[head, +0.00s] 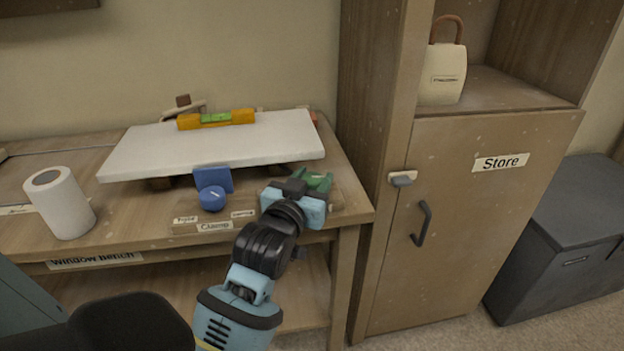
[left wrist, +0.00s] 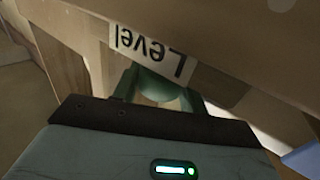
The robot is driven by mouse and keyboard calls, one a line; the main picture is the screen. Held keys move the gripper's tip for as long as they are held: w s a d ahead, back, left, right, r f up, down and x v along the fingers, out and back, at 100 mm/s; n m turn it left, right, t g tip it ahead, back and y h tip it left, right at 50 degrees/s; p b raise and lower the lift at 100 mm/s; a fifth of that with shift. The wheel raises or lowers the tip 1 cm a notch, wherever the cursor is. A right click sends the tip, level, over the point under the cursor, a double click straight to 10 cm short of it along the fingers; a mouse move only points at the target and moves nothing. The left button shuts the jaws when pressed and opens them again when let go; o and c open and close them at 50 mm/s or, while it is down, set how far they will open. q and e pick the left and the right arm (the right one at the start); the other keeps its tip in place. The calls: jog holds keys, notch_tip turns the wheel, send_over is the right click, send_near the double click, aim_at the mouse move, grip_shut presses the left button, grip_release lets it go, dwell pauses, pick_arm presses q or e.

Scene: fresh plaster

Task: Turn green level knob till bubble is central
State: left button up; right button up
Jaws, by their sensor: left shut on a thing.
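The green level knob (head: 319,181) is at the right front of the bench, partly hidden by my left gripper (head: 303,190). The gripper is shut on it. In the left wrist view the knob (left wrist: 156,86) shows between the fingers, below an upside-down "Level" label (left wrist: 150,52). An orange spirit level (head: 243,117) with a green vial (head: 215,118) lies on the white board (head: 225,145). In the picture, the level slopes slightly up to the right. The bubble is too small to place. My right gripper is not in view.
A blue clamp knob (head: 212,198) stands left of my gripper, behind a "Clamp" label (head: 214,226). A white roll (head: 60,203) stands on the bench (head: 135,218) at left. The Store cupboard (head: 470,220) is close on the right, with a grey bin (head: 560,240) beyond.

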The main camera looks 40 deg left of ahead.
pick_arm(q)
jog(key=shift+r+m+h+p, duration=0.15)
jog(key=shift+m+h+p, duration=0.25)
jog(key=shift+p, duration=0.1)
jog(key=shift+m+t+h+p, duration=0.3)
jog(key=shift+m+h+p, duration=0.2)
jog(key=shift+h+p, duration=0.25)
jog(key=shift+h, duration=0.35)
jog(key=shift+m+h+p, duration=0.55)
jog(key=shift+m+h, duration=0.25)
jog(key=shift+h, duration=0.3)
jog(key=shift+m+h, duration=0.6)
jog(key=shift+h, duration=0.5)
jog(key=o, duration=0.9)
jog(key=shift+o, duration=0.2)
